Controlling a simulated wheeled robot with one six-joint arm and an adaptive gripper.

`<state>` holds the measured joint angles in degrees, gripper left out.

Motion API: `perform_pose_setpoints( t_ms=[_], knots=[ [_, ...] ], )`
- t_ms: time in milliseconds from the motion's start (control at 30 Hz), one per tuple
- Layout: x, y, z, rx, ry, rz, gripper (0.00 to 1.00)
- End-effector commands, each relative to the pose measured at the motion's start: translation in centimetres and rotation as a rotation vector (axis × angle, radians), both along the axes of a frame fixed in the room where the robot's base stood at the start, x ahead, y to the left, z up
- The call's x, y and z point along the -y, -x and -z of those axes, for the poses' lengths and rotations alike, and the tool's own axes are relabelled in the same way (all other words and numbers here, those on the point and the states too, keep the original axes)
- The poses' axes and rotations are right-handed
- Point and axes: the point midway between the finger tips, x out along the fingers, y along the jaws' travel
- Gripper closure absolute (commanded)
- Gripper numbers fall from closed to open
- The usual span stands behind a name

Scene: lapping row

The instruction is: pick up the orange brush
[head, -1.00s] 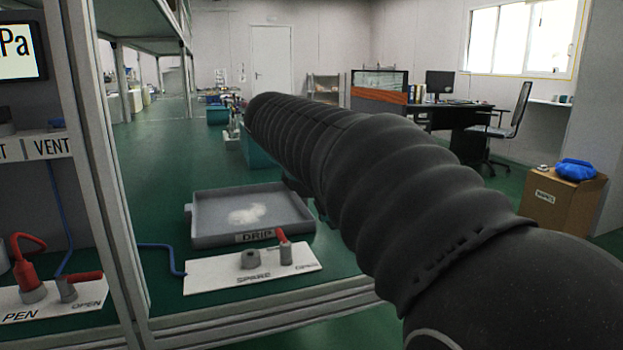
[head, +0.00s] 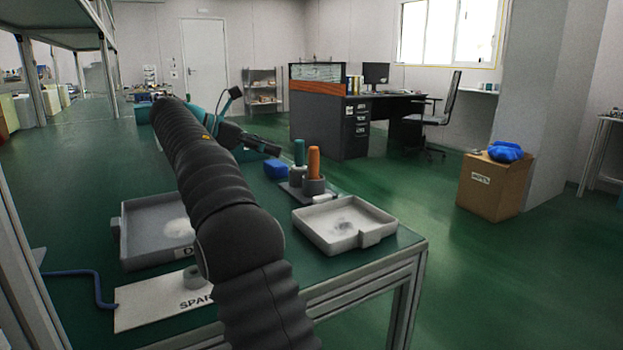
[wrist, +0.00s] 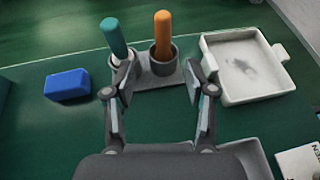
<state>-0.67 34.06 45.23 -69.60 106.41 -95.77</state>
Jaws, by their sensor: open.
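The orange brush (head: 314,162) stands upright in a grey cup of a small holder (head: 291,190) on the green bench, right of a teal-handled brush (head: 299,152). In the wrist view the orange brush (wrist: 163,35) is ahead of my gripper (wrist: 158,75), between the lines of its two fingers and apart from them. The teal brush (wrist: 113,37) leans a little, beyond the left finger. My gripper (head: 268,148) is open and empty. In the head view it is left of the brushes. The lower ends of both brushes are hidden inside their cups.
A white tray (head: 345,222) stands right of the holder and a blue block (head: 275,169) left of it. A grey drip tray (head: 150,232) lies nearer, partly behind my arm. A box with a blue item (head: 506,152) stands off the bench at right.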

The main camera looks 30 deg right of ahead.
Motion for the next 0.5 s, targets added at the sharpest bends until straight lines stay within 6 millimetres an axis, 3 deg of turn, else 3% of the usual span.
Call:
perform_pose_setpoints(
  t_ms=[200,500],
  knots=[
    [3.7,1.0,1.9,0.001,-0.001,0.003,0.45],
    [5.9,1.4,2.6,0.003,0.000,-0.003,0.45]
  ],
)
